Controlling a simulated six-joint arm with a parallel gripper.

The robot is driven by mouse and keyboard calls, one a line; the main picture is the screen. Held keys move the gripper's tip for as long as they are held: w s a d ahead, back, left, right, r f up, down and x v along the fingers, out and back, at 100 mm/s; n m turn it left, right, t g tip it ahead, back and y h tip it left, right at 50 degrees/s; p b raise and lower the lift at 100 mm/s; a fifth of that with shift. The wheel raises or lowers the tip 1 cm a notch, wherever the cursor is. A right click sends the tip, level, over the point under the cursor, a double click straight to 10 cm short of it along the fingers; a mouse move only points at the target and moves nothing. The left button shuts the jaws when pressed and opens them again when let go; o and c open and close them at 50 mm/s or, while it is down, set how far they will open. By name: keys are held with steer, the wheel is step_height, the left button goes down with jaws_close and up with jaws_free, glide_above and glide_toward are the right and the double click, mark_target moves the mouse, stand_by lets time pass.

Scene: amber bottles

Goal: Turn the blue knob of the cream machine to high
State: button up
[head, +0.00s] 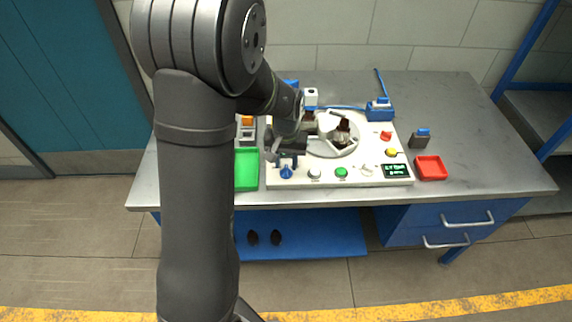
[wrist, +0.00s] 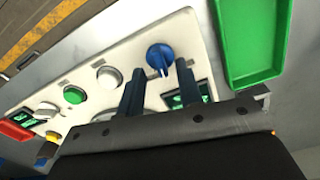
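The cream machine (head: 300,178) stands on the grey table; its panel also shows in the wrist view (wrist: 135,50). The blue knob (head: 286,172) sits at the panel's front left corner. In the wrist view the blue knob (wrist: 159,55) has a pointer towards the lower part of the picture; scale marks are too small to read. My gripper (head: 283,158) is over that corner. The knob lies just beyond the fingertips.
A green tray (head: 246,185) lies close left of the machine, a red tray (head: 431,167) to its right. White and green buttons (head: 341,172) and a display (head: 396,171) line the panel front. Amber bottles (head: 343,133) stand on the round turntable behind. The right table end is clear.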

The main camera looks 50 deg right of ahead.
steer(key=shift+f, duration=0.9)
steer(key=shift+c, duration=0.4)
jaws_close()
steer(key=shift+m, duration=3.4)
steer(key=shift+o, duration=0.4)
jaws_free()
